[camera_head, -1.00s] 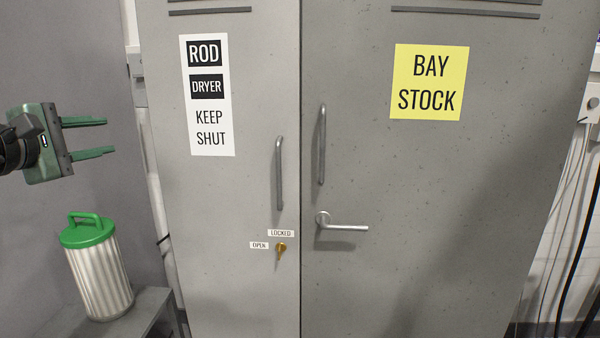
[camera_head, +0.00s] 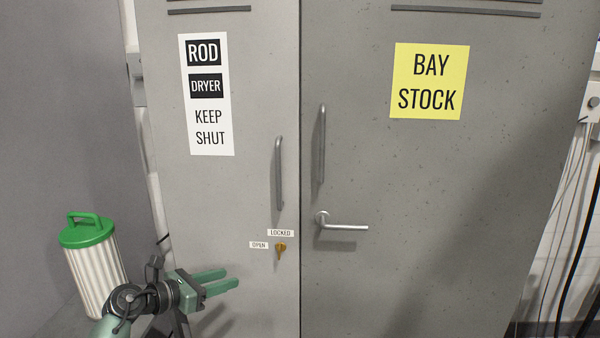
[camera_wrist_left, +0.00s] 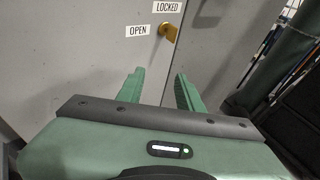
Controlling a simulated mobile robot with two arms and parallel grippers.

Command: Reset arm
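My left gripper (camera_head: 233,280) is low in front of the left cabinet door, below and left of the brass key (camera_head: 281,250). Its two green fingers are apart with nothing between them. In the left wrist view the open fingers (camera_wrist_left: 160,88) point at the grey door, and the brass key (camera_wrist_left: 168,31) is beyond them, near the LOCKED and OPEN labels. My right gripper is not in view.
The grey cabinet has a left door (camera_head: 255,100) marked ROD DRYER KEEP SHUT and a right door (camera_head: 430,180) marked BAY STOCK with a lever handle (camera_head: 345,226). Both doors are closed. A ribbed bin with a green lid (camera_head: 86,230) stands at left, partly behind my arm.

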